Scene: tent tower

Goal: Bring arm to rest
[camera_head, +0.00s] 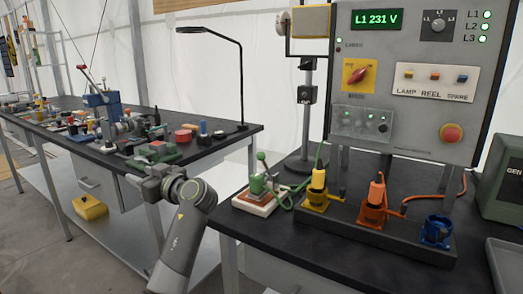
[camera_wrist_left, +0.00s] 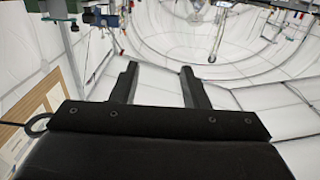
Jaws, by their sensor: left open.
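My left arm stands in the lower middle of the head view, in front of the gap between the two benches. Its gripper (camera_head: 147,184) points left near the front edge of the left bench and holds nothing that I can see. In the left wrist view the two dark fingers of the left gripper (camera_wrist_left: 160,82) stand apart with empty space between them. My right gripper is in neither view.
The left bench (camera_head: 215,148) carries a vise, tools and a black lamp. The right bench (camera_head: 300,236) carries a green-handled lever device (camera_head: 259,190), yellow, orange and blue sockets, and a control panel (camera_head: 410,120). A yellow bin (camera_head: 90,207) sits on the lower shelf.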

